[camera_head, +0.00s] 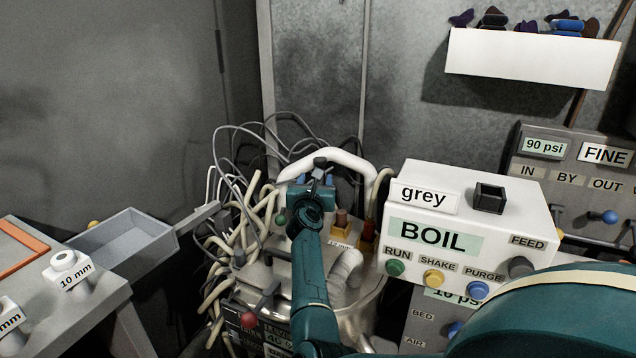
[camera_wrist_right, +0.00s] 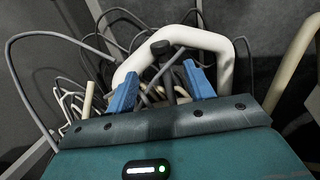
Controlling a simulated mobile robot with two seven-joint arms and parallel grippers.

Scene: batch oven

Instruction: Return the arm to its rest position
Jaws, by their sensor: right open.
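My right arm (camera_head: 308,270) is teal and reaches up from the bottom of the head view over the metal vessel. Its gripper (camera_head: 316,178) is in front of the white curved pipe (camera_head: 345,158). In the right wrist view the two blue fingers of the gripper (camera_wrist_right: 162,84) are spread apart with nothing held between them. A black knob (camera_wrist_right: 160,48) shows beyond the fingertips, with the white pipe (camera_wrist_right: 185,34) arching behind it. I cannot tell whether the fingers touch anything. My left gripper is not in view.
A white control box (camera_head: 470,222) labelled BOIL stands close right of the arm. Loose hoses and cables crowd the left of the vessel (camera_head: 360,318). A grey open tray (camera_head: 122,240) is at left. A white shelf (camera_head: 530,60) hangs at upper right.

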